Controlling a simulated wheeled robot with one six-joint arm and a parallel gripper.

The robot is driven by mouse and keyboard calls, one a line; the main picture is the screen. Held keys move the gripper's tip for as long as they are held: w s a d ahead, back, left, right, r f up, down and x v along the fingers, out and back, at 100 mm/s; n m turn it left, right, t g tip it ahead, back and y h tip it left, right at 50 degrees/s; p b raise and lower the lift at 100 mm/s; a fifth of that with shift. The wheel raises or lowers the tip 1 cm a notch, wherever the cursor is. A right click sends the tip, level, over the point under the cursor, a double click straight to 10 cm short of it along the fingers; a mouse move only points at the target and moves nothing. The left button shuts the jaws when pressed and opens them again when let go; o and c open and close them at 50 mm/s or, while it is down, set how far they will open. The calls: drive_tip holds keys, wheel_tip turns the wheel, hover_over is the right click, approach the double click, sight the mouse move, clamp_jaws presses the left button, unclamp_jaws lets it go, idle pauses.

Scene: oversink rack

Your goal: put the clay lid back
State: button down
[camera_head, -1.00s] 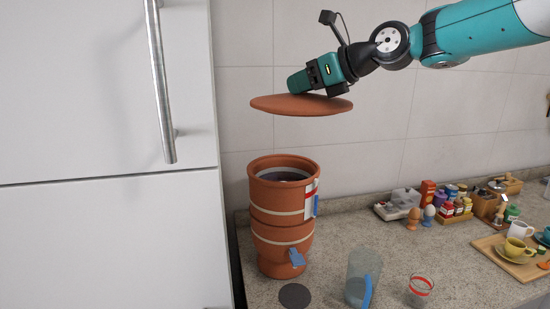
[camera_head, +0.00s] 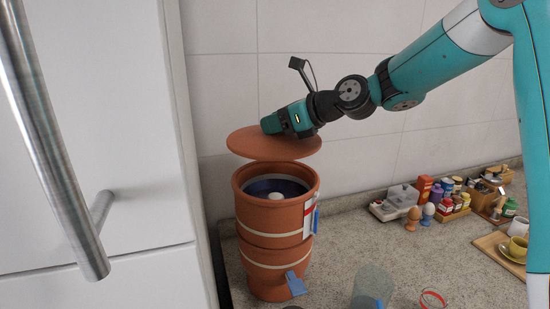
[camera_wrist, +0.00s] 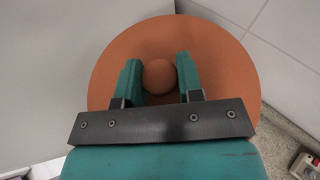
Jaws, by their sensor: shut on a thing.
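The clay lid (camera_head: 262,146) is a flat, round terracotta disc. My gripper (camera_head: 272,124) is shut on its round knob, which shows between the two fingers in the wrist view (camera_wrist: 159,76). The lid hangs tilted a little above the clay water filter (camera_head: 265,235), apart from its rim at the front. The filter is a terracotta pot with pale bands and a blue tap. Its top is open, and a dark inside with a white knob-like piece shows.
A white cabinet or fridge with a metal handle (camera_head: 50,140) stands close on the left. A clear jug (camera_head: 371,285) and a red-banded glass (camera_head: 432,299) are at the front. Egg cups, jars and a cup on a tray are at the right. The tiled wall is behind.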

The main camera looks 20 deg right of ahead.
wheel_tip(320, 180, down, 9)
drive_tip(key=p, duration=0.1)
idle(0.3)
drive_tip(key=c, duration=0.8)
unclamp_jaws()
drive_tip(key=shift+f, duration=0.1)
drive_tip(key=shift+o, duration=0.2)
